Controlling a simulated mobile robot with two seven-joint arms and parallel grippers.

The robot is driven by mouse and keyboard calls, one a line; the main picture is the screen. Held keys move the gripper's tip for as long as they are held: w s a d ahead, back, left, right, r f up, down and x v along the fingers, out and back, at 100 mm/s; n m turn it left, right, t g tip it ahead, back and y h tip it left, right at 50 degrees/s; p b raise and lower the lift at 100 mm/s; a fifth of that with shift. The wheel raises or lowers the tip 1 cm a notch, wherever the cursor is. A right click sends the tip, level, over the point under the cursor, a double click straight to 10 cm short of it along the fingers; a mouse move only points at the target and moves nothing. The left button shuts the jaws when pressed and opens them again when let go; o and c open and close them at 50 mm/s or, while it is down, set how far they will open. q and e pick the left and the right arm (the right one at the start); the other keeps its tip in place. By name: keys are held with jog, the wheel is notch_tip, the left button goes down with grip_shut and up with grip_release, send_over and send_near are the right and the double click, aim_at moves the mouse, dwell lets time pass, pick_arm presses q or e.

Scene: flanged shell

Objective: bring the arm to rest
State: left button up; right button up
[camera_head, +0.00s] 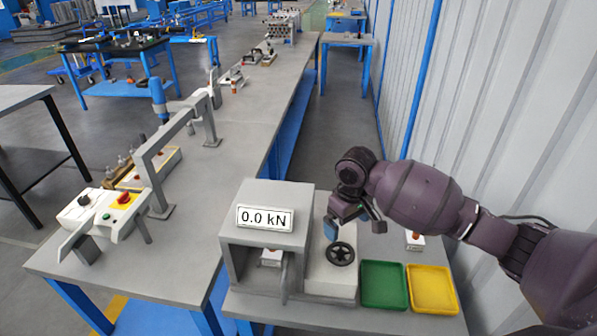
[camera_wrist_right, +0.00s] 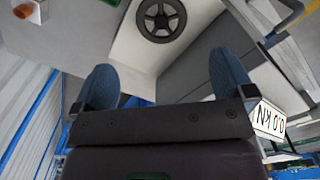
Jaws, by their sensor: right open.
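My right arm comes in from the right in the head view, and its gripper (camera_head: 352,225) hangs above the grey test machine's right side, near the black handwheel (camera_head: 340,253). In the right wrist view the gripper (camera_wrist_right: 160,85) shows two blue fingertips spread wide with nothing between them. The handwheel also shows there (camera_wrist_right: 161,18), beyond the fingertips and apart from them. My left gripper is in neither view.
The grey machine (camera_head: 268,193) carries a "0.0 kN" display. A green tray (camera_head: 383,285) and a yellow tray (camera_head: 432,289) lie right of it. A small white and orange object (camera_head: 415,240) stands behind the trays. A corrugated wall (camera_head: 500,90) bounds the right side.

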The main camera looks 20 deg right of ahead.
jog(key=s+a+f+t+y, duration=0.1)
jog(key=s+a+f, duration=0.3)
jog(key=s, duration=0.3)
jog(key=s+a+f+t, duration=0.1)
jog(key=s+a+f, duration=0.25)
jog(key=s, duration=0.35)
jog(key=s+d+r+m+t+h, duration=0.1)
jog(key=s+r, duration=0.1)
jog(key=s, duration=0.4)
jog(key=s+d+r+m+t+h, duration=0.1)
jog(key=s+d, duration=0.1)
jog(key=s, duration=0.5)
pick_arm(q)
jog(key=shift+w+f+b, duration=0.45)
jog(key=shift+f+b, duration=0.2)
jog(key=shift+b, duration=0.65)
pick_arm(e)
jog(key=w+f+t, duration=0.7)
jog(key=f, duration=0.6)
jog(key=shift+w+t+y, duration=0.2)
jog(key=shift+t+y, duration=0.1)
jog(key=shift+y, duration=0.1)
jog(key=shift+a, duration=0.1)
